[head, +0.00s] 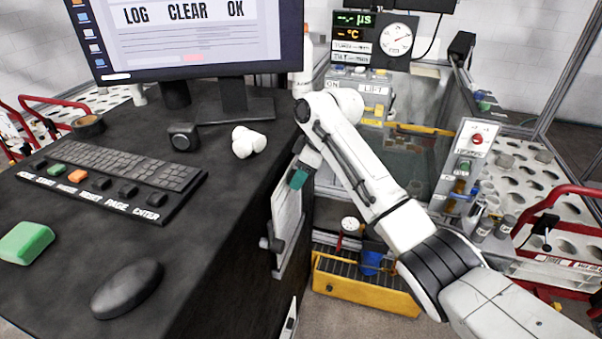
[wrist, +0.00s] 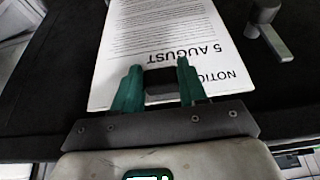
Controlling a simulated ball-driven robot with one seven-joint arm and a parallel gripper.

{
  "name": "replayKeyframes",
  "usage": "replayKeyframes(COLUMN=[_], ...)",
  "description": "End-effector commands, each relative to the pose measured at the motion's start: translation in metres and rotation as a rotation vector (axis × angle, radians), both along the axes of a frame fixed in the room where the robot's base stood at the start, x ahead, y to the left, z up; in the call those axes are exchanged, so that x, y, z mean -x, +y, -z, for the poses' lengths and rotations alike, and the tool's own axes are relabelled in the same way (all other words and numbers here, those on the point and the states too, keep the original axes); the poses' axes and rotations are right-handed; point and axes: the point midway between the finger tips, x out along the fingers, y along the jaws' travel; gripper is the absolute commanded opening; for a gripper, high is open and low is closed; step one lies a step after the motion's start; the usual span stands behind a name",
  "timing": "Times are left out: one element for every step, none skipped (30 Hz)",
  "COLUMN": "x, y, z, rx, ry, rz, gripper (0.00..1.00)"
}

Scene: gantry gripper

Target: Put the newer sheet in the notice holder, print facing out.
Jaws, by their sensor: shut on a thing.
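A white printed sheet (wrist: 175,45) reads "NOTICE" and "5 AUGUST", upside down in the wrist view, its print facing the wrist camera. In the head view the sheet (head: 287,213) hangs upright along the desk's side. My gripper (wrist: 157,76) is at the sheet's heading end; its green fingers are shut on a small dark block (wrist: 159,88) there. I cannot tell how the block joins the sheet. In the head view my gripper (head: 299,179) is at the sheet's top. A grey fitting with a knob (head: 266,243) is beside the sheet's lower part; I cannot tell whether the sheet sits in it.
The black desk (head: 215,215) stands left, with a monitor (head: 190,40), keyboard (head: 110,175) and mouse (head: 127,289). A yellow crate (head: 365,293) is on the floor below my arm. A glass-walled tank (head: 410,130) and a red-railed rack (head: 560,210) stand right.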

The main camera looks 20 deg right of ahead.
Motion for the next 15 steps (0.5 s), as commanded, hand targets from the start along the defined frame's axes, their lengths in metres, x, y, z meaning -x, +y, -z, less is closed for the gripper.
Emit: replayKeyframes(x=[0.000, 0.000, 0.000, 0.000, 0.000, 0.000, 0.000, 0.000, 0.000, 0.000, 0.000, 0.000, 0.000, 0.000, 0.000], y=[0.000, 0.000, 0.000, 0.000, 0.000, 0.000, 0.000, 0.000, 0.000, 0.000, 0.000, 0.000, 0.000, 0.000, 0.000], z=[0.001, 0.002, 0.003, 0.004, 0.004, 0.005, 0.006, 0.007, 0.008, 0.008, 0.009, 0.010, 0.010, 0.011, 0.012], rx=[0.000, 0.000, 0.000, 0.000, 0.000, 0.000, 0.000, 0.000, 0.000, 0.000, 0.000, 0.000, 0.000, 0.000, 0.000], ry=[0.000, 0.000, 0.000, 0.000, 0.000, 0.000, 0.000, 0.000, 0.000, 0.000, 0.000, 0.000, 0.000, 0.000, 0.000], rz=[0.000, 0.000, 0.000, 0.000, 0.000, 0.000, 0.000, -0.001, -0.001, -0.001, -0.001, -0.001, -0.001, -0.001, -0.001], gripper=[0.00, 0.00, 0.00, 0.00, 0.00, 0.00, 0.00, 0.00, 0.00, 0.00, 0.00, 0.00, 0.00, 0.00, 0.00])
